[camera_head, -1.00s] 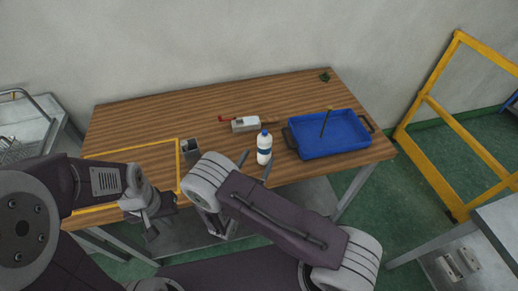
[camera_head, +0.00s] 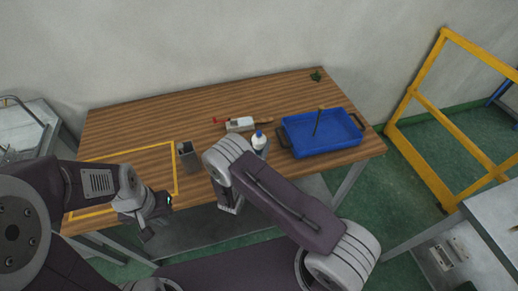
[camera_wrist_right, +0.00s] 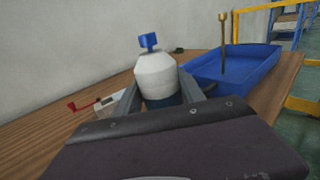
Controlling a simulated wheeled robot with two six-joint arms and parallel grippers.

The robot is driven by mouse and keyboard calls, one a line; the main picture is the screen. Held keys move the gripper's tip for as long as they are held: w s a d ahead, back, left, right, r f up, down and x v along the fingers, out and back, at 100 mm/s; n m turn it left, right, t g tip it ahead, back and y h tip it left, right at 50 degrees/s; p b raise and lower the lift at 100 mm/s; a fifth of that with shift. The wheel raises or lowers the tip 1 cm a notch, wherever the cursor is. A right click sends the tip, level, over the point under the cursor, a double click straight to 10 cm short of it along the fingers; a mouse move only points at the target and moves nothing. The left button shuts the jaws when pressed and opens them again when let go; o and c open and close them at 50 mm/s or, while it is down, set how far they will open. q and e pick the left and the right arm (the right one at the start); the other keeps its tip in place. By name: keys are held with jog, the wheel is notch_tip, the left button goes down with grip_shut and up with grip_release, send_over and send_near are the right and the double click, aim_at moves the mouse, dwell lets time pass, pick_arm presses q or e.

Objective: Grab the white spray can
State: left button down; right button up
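The white spray can (camera_head: 259,143), a white bottle with a blue cap, stands upright on the wooden table, left of the blue tray. Its lower part is hidden by my right arm in the head view. In the right wrist view the can (camera_wrist_right: 155,75) stands between the two fingers of my right gripper (camera_wrist_right: 158,95), one on each side. The fingers look open around it, with little room; their contact is hard to see. My left gripper (camera_head: 150,222) hangs near the table's front left edge, away from the can; its opening is unclear.
The blue tray (camera_head: 350,142) with an upright brown-handled tool (camera_head: 317,122) stands close right of the can. A white box with a red handle (camera_head: 240,124) lies behind it, and a grey container (camera_head: 187,152) stands left. A yellow outline (camera_head: 176,165) marks the table's left part.

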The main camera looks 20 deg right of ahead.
aim_at(257, 141)
grip_shut()
jog(key=shift+r, duration=0.5)
notch_tip(257, 141, up, 3)
jog(key=shift+f, duration=0.1)
jog(key=s+d+r+b, duration=0.1)
jog(key=s+d+r, duration=0.4)
jog(key=d, duration=0.5)
notch_tip(257, 141, up, 2)
jog(key=shift+s+d+r, duration=0.1)
jog(key=shift+s+d, duration=0.05)
jog(key=shift+s, duration=0.2)
